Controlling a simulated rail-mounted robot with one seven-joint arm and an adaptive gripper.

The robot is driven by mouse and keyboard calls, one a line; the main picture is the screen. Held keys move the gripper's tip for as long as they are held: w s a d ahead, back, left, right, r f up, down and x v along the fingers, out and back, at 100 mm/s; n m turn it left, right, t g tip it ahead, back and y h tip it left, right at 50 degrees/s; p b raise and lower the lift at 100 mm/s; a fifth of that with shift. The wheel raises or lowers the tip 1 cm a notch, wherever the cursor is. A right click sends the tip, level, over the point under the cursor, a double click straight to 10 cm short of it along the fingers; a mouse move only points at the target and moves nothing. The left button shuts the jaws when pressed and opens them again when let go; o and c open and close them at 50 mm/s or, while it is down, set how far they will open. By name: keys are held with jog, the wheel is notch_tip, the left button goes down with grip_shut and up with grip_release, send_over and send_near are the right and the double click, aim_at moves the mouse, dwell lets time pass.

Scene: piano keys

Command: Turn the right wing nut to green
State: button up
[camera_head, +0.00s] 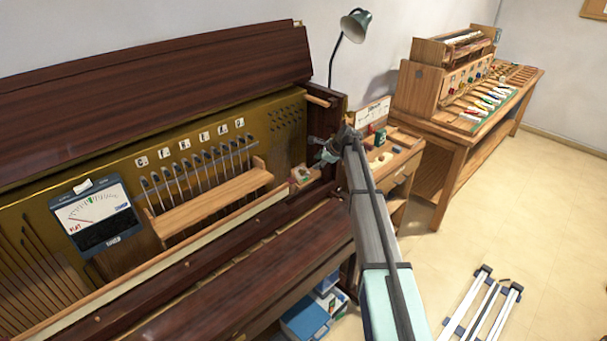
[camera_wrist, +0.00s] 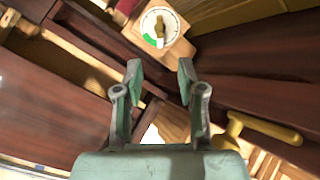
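A brass wing nut (camera_wrist: 160,26) sits at the centre of a round white dial (camera_wrist: 174,22) on a wooden block (camera_wrist: 185,46), at the top of the wrist view. The dial has a green arc at its lower left. The wing nut stands roughly upright in the picture, its lower end close to the arc's right end. In the head view a small wooden block (camera_head: 301,177) shows inside the piano's right end, its dial too small to read. My gripper (camera_wrist: 160,78) is open and empty, its fingertips short of the block. It also shows in the head view (camera_head: 325,152).
The piano's dark wooden case (camera_head: 150,92) and its rails border the block. A yellow curved bar (camera_wrist: 262,128) lies right of my gripper in the wrist view. A meter (camera_head: 97,217) stands at the left. A small wooden table (camera_head: 402,160) is beyond my arm.

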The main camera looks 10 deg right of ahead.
aim_at(305, 171)
jog(key=shift+b+x, duration=0.85)
jog(key=shift+x, duration=1.9)
jog(key=shift+x, duration=1.05)
jog(key=shift+w+a+f+b, duration=0.15)
jog(key=shift+f+b, duration=0.15)
jog(key=shift+b, duration=0.05)
jog(key=shift+b+x, duration=0.45)
jog(key=shift+x, duration=1.8)
jog(key=shift+s+d+r, duration=0.25)
jog(key=shift+s+r, duration=0.05)
jog(key=shift+r, duration=0.2)
grip_shut()
